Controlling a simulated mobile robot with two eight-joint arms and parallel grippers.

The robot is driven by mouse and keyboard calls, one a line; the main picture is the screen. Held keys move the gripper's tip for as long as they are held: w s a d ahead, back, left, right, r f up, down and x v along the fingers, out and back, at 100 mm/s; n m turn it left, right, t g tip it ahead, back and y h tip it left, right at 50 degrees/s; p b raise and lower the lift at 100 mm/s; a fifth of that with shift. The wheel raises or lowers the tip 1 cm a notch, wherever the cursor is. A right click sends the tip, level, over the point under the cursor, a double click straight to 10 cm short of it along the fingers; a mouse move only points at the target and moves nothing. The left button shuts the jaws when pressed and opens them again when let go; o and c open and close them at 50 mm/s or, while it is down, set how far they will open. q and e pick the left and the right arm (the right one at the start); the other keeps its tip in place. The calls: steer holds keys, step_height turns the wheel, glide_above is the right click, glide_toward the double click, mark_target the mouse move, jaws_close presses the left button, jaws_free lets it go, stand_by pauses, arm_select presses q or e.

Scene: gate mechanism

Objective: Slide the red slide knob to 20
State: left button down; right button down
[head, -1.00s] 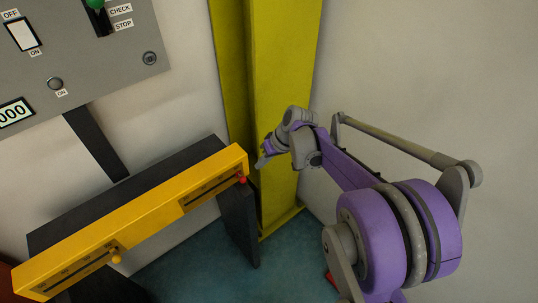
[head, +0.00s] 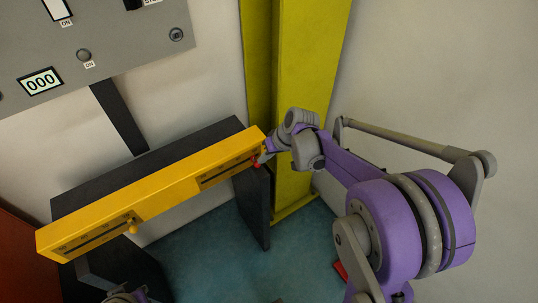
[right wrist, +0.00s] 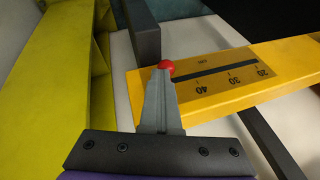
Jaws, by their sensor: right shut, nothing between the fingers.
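The red slide knob (head: 256,164) sits at the right end of the right slot on the yellow scale bar (head: 160,196). In the right wrist view the red knob (right wrist: 166,66) is at the slot's end beyond the 40 mark, and 20 is at the far end. My right gripper (head: 264,157) is shut and empty, its fingertips right at the knob; in the right wrist view (right wrist: 161,74) they partly cover it. I cannot tell whether they touch. A piece of my left arm (head: 125,294) shows at the bottom edge; its fingers are not clear.
A yellow knob (head: 133,228) sits on the bar's left slot. A grey panel (head: 120,50) with a 000 display (head: 40,81) hangs on the wall behind. A yellow-green column (head: 305,80) stands close behind my right gripper. Free floor lies below the bar.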

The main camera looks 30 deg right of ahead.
arm_select(q)
steer(key=shift+s+f, duration=0.1)
steer(key=shift+f, duration=0.25)
arm_select(e)
steer(key=s+a, duration=0.1)
steer(key=a, duration=1.6)
steer(key=shift+s, duration=0.2)
arm_select(q)
steer(key=shift+r, duration=0.1)
arm_select(e)
steer(key=shift+d+r, duration=0.1)
steer(key=shift+r, duration=0.05)
